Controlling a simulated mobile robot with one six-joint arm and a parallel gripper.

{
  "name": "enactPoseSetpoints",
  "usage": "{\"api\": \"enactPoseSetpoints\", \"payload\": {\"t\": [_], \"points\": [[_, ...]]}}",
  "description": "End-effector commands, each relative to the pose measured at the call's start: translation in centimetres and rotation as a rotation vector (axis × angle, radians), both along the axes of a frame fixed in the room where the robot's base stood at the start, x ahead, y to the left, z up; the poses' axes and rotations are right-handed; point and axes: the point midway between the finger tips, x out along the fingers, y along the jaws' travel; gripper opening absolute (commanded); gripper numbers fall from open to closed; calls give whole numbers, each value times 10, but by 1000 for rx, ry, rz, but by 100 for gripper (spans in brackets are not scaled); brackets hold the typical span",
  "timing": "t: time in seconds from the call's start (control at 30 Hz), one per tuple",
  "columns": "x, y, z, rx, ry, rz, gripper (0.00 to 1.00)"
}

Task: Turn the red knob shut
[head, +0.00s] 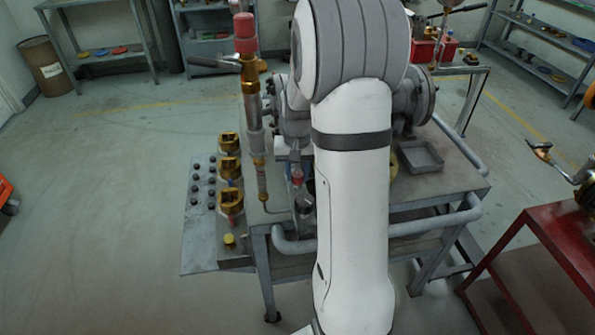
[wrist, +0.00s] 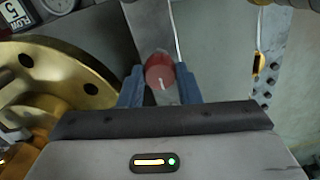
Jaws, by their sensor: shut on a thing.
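The red knob (wrist: 159,72) is round, with a short white mark on its face. In the wrist view it sits between the two blue-grey fingertips of my gripper (wrist: 160,82), which is shut on it from both sides. The white mark points down in that view, tilted slightly. In the head view my white arm hides most of the gripper and valve. A small red spot (head: 297,174) shows just left of the arm and looks like the knob.
A brass flanged wheel (wrist: 60,78) is close left of my gripper. A tall brass-and-steel fitting with a red top (head: 244,35) rises from the bench (head: 450,180). A grey tray (head: 420,157) lies right of my arm. A red table (head: 555,240) stands at right.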

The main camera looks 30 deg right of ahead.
Motion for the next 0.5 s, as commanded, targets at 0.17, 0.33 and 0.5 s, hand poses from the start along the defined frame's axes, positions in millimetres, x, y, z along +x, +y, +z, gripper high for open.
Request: {"api": "enactPoseSetpoints", "payload": {"t": [0.17, 0.33, 0.5], "points": [[0, 0, 1, 0, -1, -12, 8], [0, 0, 1, 0, -1, -13, 8], [0, 0, 0, 0, -1, -12, 34]]}}
